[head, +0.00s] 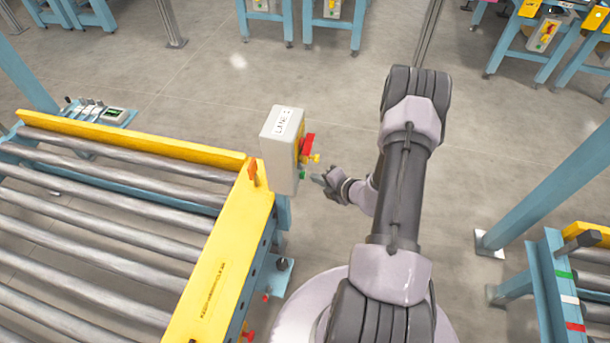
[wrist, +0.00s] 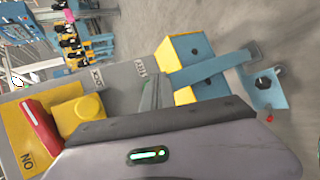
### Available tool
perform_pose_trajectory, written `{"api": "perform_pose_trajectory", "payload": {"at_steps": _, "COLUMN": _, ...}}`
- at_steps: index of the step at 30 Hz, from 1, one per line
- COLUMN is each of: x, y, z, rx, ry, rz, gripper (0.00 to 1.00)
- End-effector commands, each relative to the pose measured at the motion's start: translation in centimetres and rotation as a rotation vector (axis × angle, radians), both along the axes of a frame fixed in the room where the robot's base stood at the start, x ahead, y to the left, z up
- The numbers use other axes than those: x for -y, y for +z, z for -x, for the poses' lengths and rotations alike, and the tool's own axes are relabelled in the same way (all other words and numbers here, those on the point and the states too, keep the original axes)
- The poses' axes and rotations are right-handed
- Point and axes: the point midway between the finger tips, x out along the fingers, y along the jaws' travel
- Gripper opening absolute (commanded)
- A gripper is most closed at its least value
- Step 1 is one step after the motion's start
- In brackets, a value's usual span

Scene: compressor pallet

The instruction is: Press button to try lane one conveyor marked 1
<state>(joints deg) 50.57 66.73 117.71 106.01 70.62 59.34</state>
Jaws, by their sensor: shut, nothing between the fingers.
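In the wrist view the box face (wrist: 120,78) shows the red handle (wrist: 42,126) and yellow knob (wrist: 80,110) beside my gripper (wrist: 150,92). My gripper hides the green button there.
The conveyor's yellow side rail (head: 215,275) lies left of my arm. A blue post (head: 560,190) and another blue frame (head: 550,275) stand at the right. Blue stands with more boxes line the back. Open concrete floor lies between.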

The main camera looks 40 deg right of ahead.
Motion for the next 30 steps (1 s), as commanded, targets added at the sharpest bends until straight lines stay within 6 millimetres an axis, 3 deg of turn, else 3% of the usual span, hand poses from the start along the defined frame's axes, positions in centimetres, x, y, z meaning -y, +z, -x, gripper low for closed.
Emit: {"api": "perform_pose_trajectory", "payload": {"at_steps": 30, "x": -0.82, "y": 0.00, "z": -0.95, "rx": 0.000, "ry": 0.001, "rz": -0.001, "gripper": 0.00}}
